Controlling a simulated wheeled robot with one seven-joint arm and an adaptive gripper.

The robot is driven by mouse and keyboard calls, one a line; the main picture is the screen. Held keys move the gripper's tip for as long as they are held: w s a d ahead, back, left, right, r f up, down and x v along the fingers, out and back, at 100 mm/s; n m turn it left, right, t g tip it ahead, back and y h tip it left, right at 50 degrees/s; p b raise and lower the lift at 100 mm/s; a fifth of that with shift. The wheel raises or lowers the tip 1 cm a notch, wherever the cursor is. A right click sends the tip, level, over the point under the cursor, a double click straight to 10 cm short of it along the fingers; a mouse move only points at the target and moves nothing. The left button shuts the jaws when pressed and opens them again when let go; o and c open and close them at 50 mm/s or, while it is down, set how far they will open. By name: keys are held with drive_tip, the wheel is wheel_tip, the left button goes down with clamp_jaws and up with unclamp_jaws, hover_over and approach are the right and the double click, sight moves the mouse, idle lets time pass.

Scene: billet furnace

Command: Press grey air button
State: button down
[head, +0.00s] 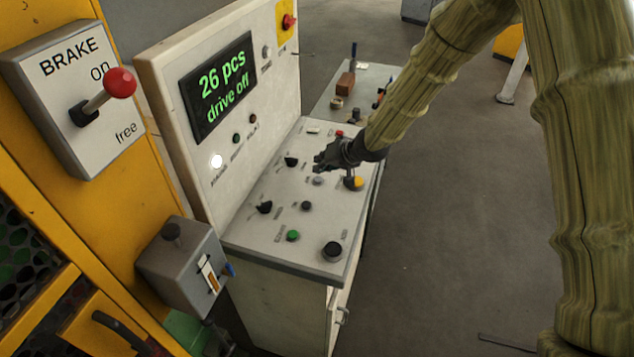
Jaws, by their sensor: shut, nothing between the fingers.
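A light grey button (318,181) sits on the sloped desk of the control console (268,262). The labels on the desk are too small to read, so I cannot confirm which one says air. My gripper (318,163) is shut and empty. In the head view its fingertips appear just above the grey button. I cannot tell whether they touch it or how high they are. A yellow-topped knob (355,183) is just right of my gripper, and a black knob (291,162) is just left of it.
Nearby desk controls include a small black button (306,206), a green button (293,236), a large black button (332,252) and another black knob (264,207). The upright panel's display (219,84) reads "26 pcs drive off". A red-balled brake lever (120,83) is left.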

drive_tip(key=shift+s+r, duration=0.15)
drive_tip(key=shift+s, duration=0.45)
drive_tip(key=shift+w+f, duration=0.95)
drive_tip(key=shift+w, duration=0.15)
drive_tip(key=shift+s+r, duration=0.5)
drive_tip(key=shift+s, duration=0.1)
drive_tip(key=shift+w+f, duration=0.35)
drive_tip(key=shift+w, duration=0.05)
drive_tip(key=shift+s+r, duration=0.25)
drive_tip(key=shift+w+f, duration=0.1)
drive_tip(key=shift+a+f, duration=0.1)
drive_tip(key=shift+f, duration=0.05)
